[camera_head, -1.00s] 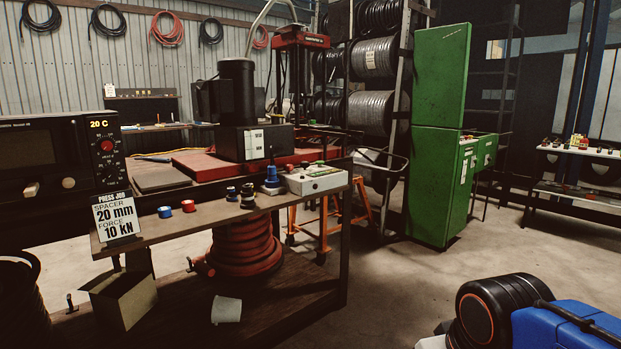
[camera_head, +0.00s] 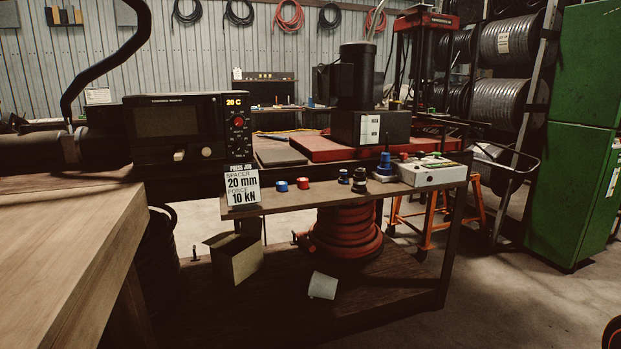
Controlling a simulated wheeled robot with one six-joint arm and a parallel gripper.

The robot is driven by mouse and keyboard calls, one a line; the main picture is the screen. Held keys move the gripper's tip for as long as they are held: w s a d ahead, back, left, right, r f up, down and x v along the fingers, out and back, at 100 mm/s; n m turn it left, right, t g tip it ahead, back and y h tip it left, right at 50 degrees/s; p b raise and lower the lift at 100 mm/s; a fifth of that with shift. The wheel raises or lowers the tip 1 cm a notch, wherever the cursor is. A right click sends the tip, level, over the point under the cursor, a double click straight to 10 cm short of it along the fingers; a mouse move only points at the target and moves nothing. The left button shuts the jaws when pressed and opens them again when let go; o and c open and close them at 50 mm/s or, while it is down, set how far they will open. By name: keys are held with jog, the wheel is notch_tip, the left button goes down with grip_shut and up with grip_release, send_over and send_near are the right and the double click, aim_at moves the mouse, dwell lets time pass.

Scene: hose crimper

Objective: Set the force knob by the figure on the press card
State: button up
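The press card (camera_head: 242,187) stands at the left front edge of the bench shelf. It reads "PRESS JOB, SPACER 20 mm, FORCE 10 kN". A black control unit (camera_head: 187,130) behind it has a lit "20 C" display (camera_head: 236,100). A small red round knob (camera_head: 238,121) sits below that display, with marks around it too small to read. I cannot tell whether this is the force knob. A pale control box (camera_head: 432,171) with small coloured parts on top stands at the shelf's right end. My gripper is not in view.
Blue and red rings (camera_head: 303,183) and several dark cylinders stand on the shelf (camera_head: 330,196). A wooden table (camera_head: 60,250) fills the left foreground. An open carton (camera_head: 236,258) and a white cup (camera_head: 323,285) are on the lower shelf. Floor shows free at right, before the green cabinet (camera_head: 570,190).

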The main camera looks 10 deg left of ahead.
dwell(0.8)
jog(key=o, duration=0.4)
